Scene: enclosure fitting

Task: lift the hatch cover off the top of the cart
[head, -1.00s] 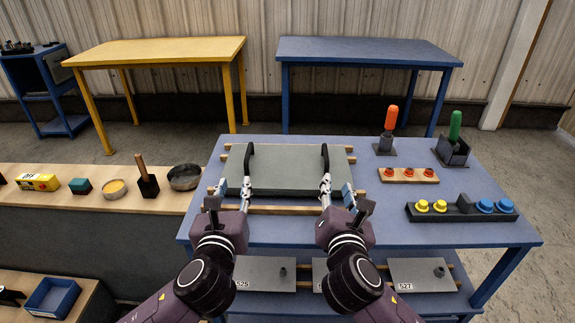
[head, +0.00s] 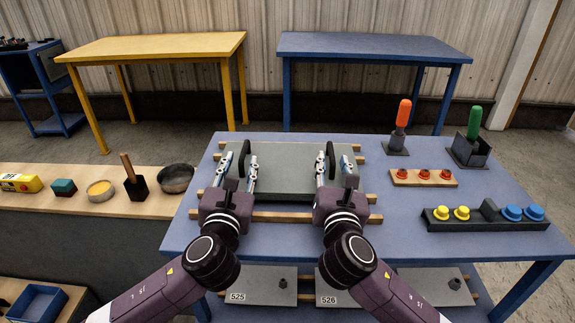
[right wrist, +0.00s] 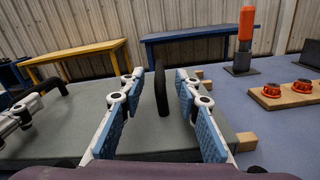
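The hatch cover (head: 288,178) is a flat grey plate with two upright black handles, lying on wooden slats on top of the blue cart (head: 400,240). My left gripper (head: 238,166) is open, its fingers on either side of the left handle (head: 246,158). My right gripper (head: 333,164) is open around the right handle (head: 330,158). In the right wrist view, the right handle (right wrist: 161,92) stands between the two blue-padded fingers, with a gap on both sides. Part of the cover's near edge is hidden by my grippers.
To the right on the cart are a block with red knobs (head: 423,178), a dark rack with yellow and blue knobs (head: 485,225), and orange-handled (head: 403,113) and green-handled (head: 474,121) tools. Empty yellow (head: 150,47) and blue (head: 370,48) tables stand behind. A bench (head: 100,212) is left.

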